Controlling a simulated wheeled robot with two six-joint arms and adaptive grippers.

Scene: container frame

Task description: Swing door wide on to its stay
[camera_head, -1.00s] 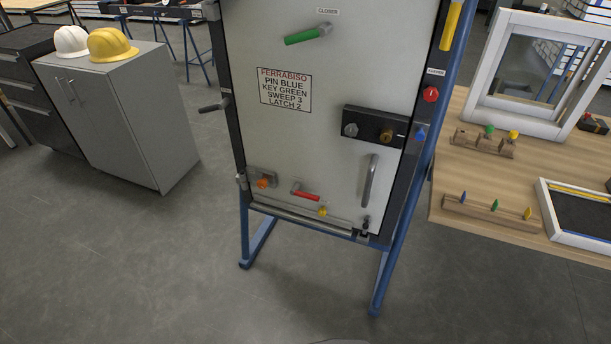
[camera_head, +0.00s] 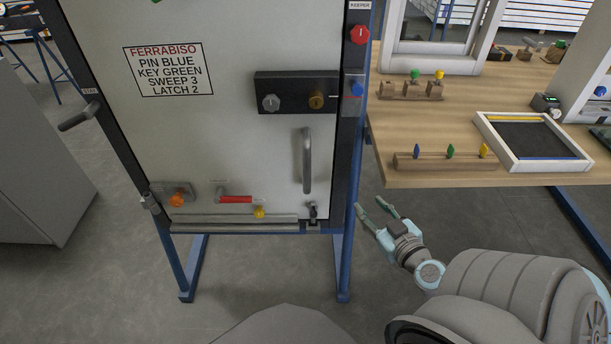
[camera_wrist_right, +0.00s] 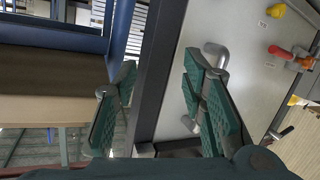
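The pale grey door (camera_head: 225,130) stands upright in its dark frame on blue legs and looks closed. Its vertical grey pull handle (camera_head: 307,160) is at the lower right, below the black lock plate (camera_head: 296,93). The stay (camera_head: 80,117) is a dark grey lever on the left frame post. My right gripper (camera_head: 378,207) is open and empty, right of the door and its frame post, apart from the handle. In the right wrist view, the open fingers (camera_wrist_right: 160,105) have the frame post between them; the handle (camera_wrist_right: 213,50) is partly hidden behind one finger. My left gripper is out of view.
A wooden workbench (camera_head: 400,180) stands close on the right, holding a key rack (camera_head: 440,160) and a white-framed tray (camera_head: 575,165). A red knob (camera_head: 360,35) and blue knob (camera_head: 354,87) sit on the right post. The floor before the door is clear.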

